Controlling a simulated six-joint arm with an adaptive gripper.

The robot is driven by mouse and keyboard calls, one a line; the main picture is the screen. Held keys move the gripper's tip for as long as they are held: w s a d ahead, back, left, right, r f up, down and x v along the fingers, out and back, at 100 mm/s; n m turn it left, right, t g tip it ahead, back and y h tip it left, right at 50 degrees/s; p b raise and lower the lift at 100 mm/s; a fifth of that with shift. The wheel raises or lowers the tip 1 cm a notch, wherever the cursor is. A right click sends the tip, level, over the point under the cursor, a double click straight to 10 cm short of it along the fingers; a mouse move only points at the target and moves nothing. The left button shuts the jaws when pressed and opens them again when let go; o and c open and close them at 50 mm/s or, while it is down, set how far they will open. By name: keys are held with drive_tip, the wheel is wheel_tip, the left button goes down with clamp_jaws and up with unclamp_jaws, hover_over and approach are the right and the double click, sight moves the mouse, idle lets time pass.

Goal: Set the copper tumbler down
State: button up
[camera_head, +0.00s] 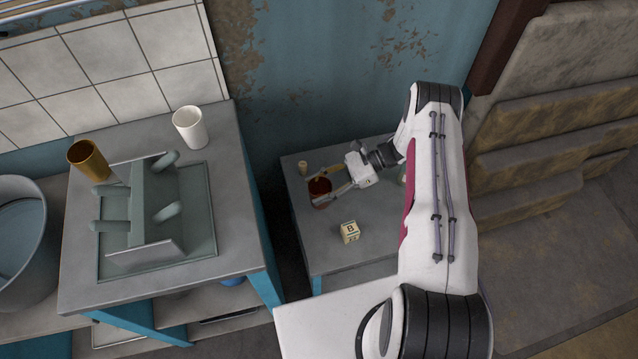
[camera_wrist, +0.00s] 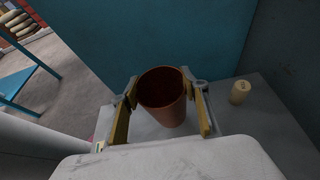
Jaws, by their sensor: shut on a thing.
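The copper tumbler (camera_head: 320,193) is reddish-brown and open at the top. It is at the left side of the small grey table (camera_head: 325,262). My gripper (camera_head: 326,190) is shut on it, with one finger on each side. In the wrist view the tumbler (camera_wrist: 164,97) is between the two yellowish fingers of my gripper (camera_wrist: 162,98), roughly upright, its dark inside showing. Its base is close to the grey tabletop; I cannot tell whether it touches.
A small cream cylinder (camera_head: 303,168) stands behind the tumbler, and a lettered block (camera_head: 350,232) lies in front. A higher table (camera_head: 235,215) at left holds a white cup (camera_head: 190,128), a golden cup (camera_head: 88,160) and a grey-green rack (camera_head: 150,205). A blue wall (camera_head: 330,70) is behind.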

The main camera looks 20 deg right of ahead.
sight(320, 194)
drive_tip(key=shift+f, duration=1.2)
drive_tip(key=shift+f, duration=0.6)
drive_tip(key=o, duration=1.2)
drive_tip(key=shift+d, duration=0.1)
drive_tip(key=v, duration=1.1)
drive_tip(key=shift+d+r, duration=0.15)
drive_tip(key=shift+d, duration=0.25)
drive_tip(key=shift+w, duration=0.15)
